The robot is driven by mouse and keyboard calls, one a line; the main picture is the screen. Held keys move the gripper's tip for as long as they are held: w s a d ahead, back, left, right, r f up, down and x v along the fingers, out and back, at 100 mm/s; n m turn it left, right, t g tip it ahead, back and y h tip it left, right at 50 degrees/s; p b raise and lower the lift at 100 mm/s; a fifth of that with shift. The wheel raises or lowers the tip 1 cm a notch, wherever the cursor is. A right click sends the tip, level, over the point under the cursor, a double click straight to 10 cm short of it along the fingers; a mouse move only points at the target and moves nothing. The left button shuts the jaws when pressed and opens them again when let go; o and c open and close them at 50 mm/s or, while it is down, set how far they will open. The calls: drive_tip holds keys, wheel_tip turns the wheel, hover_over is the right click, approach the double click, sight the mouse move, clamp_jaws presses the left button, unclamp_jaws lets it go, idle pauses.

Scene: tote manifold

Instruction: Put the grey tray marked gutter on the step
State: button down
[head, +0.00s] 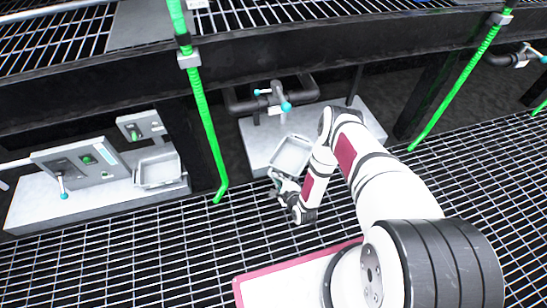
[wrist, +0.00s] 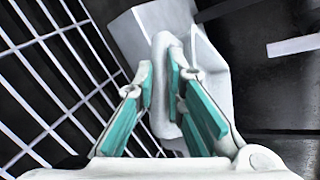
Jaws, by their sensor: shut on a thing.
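A grey open tray (head: 291,155) is at the near edge of the pale step (head: 258,135), overlapping it in the head view. I cannot tell whether it touches the step. No marking on it is legible. My gripper (head: 282,183) is at the tray's near end. In the wrist view my gripper (wrist: 172,85) has its teal-padded fingers shut on the rim of the tray (wrist: 215,75). The arm hides part of the step's right side.
Another grey tray (head: 157,172) sits on the left ledge (head: 90,207), beside control boxes (head: 82,160). A dark pipe with a teal-handled valve (head: 278,98) stands behind the step. Green posts (head: 208,125) rise on both sides. Grating floor (head: 130,255) lies in front.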

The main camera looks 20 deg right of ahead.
sight(277, 170)
drive_tip(key=w+b, duration=0.1)
drive_tip(key=w, duration=0.3)
drive_tip(key=w+f+b, duration=0.1)
drive_tip(key=w+b, duration=0.1)
drive_tip(key=w, duration=0.2)
drive_tip(key=w+b, duration=0.1)
drive_tip(key=w, duration=0.3)
drive_tip(key=shift+w+f+b, duration=0.15)
drive_tip(key=shift+w+b, duration=0.15)
drive_tip(key=shift+w, duration=0.1)
drive_tip(key=shift+f+b, duration=1.2)
drive_tip(key=shift+f, duration=0.6)
drive_tip(key=c, duration=1.7)
unclamp_jaws()
drive_tip(key=shift+o, duration=0.2)
drive_tip(key=shift+r, duration=0.1)
drive_tip(key=p+v, duration=0.6)
drive_tip(key=v, duration=0.4)
drive_tip(key=shift+s+r, duration=0.5)
drive_tip(key=shift+s, duration=0.35)
